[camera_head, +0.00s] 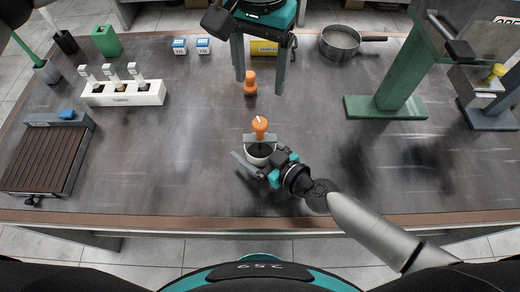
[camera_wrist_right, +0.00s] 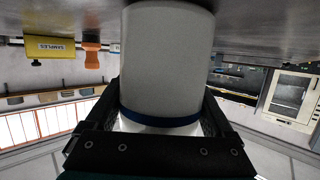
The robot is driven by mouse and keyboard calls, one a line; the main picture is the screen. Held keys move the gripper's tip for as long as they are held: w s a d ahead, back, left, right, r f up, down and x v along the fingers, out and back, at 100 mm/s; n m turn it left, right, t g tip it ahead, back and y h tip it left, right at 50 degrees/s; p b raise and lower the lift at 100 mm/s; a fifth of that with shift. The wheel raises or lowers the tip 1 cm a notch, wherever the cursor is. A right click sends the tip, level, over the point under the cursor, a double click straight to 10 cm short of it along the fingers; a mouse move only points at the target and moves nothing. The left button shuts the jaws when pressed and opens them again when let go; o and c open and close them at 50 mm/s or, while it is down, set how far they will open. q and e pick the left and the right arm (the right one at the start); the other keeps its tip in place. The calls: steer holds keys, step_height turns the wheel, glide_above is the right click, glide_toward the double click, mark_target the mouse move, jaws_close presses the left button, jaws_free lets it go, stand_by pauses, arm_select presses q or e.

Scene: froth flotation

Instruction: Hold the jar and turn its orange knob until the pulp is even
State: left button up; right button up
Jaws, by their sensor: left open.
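The jar (camera_head: 260,151) stands on the table near the front middle, with an orange knob (camera_head: 260,125) upright on top. In the right wrist view the jar (camera_wrist_right: 165,60) is a pale cylinder with a dark blue band. My right gripper (camera_head: 262,161) comes in from the lower right and is shut on the jar, a finger on each side. The pulp is mostly hidden inside. My left gripper (camera_head: 261,84) is open and empty, pointing down beyond the jar, apart from the knob. A separate orange piece (camera_head: 250,86) shows between its fingers; I cannot tell any contact.
A yellow samples box (camera_head: 263,48) and a grey pan (camera_head: 340,42) stand at the back. A green stand (camera_head: 388,98) is on the right. A white rack with vials (camera_head: 122,98) and a slatted tray (camera_head: 42,160) are on the left. The table left of the jar is clear.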

steer(key=shift+o, duration=1)
steer(key=shift+d, duration=0.1)
steer(key=v, duration=1.2)
